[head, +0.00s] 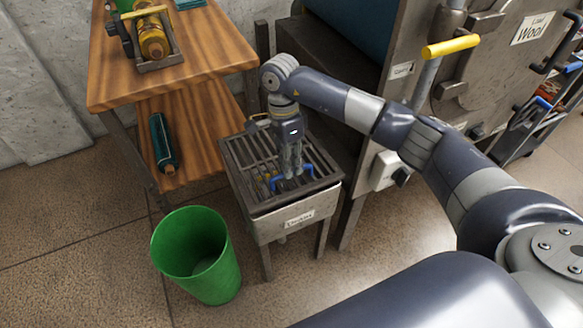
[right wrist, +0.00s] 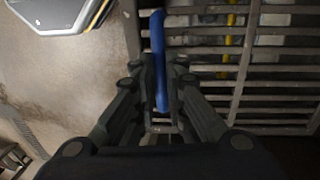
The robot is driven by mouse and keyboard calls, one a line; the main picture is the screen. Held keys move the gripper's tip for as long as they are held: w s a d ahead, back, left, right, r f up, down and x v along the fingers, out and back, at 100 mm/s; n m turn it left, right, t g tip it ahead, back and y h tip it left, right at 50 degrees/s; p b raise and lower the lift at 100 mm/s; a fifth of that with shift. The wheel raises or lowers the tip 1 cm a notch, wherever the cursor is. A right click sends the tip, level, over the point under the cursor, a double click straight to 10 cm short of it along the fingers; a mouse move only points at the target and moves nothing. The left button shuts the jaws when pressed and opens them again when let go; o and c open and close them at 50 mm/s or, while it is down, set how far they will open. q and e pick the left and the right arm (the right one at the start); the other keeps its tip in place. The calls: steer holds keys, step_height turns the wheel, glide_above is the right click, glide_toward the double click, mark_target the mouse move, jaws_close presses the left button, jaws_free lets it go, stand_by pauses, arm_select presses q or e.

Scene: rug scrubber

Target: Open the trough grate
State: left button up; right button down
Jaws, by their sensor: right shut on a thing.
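The trough grate (head: 237,155) is a dark metal grid lying flat over a grey trough (head: 268,227) on legs, in the middle of the head view. A blue handle (head: 309,167) is on the grate near its front edge. My right gripper (head: 291,174) points down at the grate and is shut on the blue handle. In the right wrist view the blue handle (right wrist: 159,60) runs up from between the fingers, with grate bars (right wrist: 275,85) to the right. Some yellow shows beneath the bars. My left gripper is not in view.
A green bin (head: 222,275) stands on the floor in front of the trough, to the left. A wooden shelf table (head: 205,65) is behind and left, with a teal bottle (head: 163,143) on its lower shelf. A large machine (head: 410,90) with a yellow-handled lever (head: 451,46) stands at right.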

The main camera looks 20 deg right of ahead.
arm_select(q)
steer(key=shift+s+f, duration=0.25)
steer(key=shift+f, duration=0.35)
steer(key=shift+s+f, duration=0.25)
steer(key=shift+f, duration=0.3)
arm_select(e)
steer(key=w+r+g, duration=0.1)
steer(key=w+r, duration=0.6)
steer(key=r, duration=0.4)
steer(key=shift+w+r, duration=0.25)
steer(key=shift+w, duration=0.05)
steer(key=shift+a, duration=0.1)
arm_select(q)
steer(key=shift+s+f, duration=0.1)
